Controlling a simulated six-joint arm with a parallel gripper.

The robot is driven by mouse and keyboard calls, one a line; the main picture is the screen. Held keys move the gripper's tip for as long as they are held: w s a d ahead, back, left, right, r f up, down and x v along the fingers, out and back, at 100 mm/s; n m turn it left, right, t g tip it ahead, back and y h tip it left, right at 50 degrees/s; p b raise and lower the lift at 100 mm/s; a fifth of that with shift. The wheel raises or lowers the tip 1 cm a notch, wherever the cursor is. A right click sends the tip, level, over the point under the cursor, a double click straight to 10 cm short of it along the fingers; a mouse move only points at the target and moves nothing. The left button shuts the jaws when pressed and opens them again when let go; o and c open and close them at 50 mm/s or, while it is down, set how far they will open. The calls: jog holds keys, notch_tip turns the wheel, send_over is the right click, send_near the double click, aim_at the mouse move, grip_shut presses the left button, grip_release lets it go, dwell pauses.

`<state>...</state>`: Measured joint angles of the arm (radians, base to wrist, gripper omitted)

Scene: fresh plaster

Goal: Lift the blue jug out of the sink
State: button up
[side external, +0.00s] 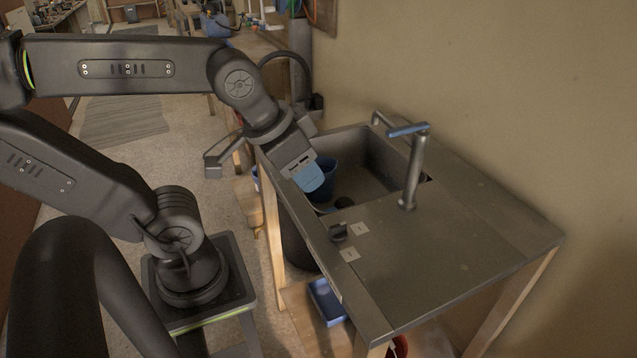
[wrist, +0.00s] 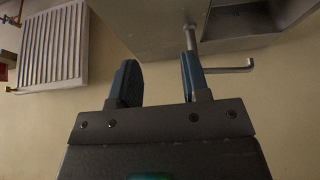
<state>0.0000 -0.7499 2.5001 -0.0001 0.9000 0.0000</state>
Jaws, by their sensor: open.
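The dark blue jug (side external: 327,177) is in the left part of the grey sink basin (side external: 378,165) in the side view. It is partly hidden behind my gripper, so I cannot tell whether they touch. My gripper (side external: 311,181) points down at the basin's near left edge, its light blue finger in front of the jug. In the wrist view my gripper (wrist: 160,80) has its two blue fingers apart with nothing between them. The jug does not show in the wrist view, where part of the sink (wrist: 240,22) is at the top right.
A metal tap (side external: 413,170) with a blue-topped spout stands right of the basin; it also shows in the wrist view (wrist: 192,38). A knob (side external: 338,232) sits on the front counter. The right counter is clear. A blue tray (side external: 327,302) lies below. A radiator (wrist: 55,45) hangs on the wall.

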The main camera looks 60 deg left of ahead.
jog(key=shift+c, duration=0.9)
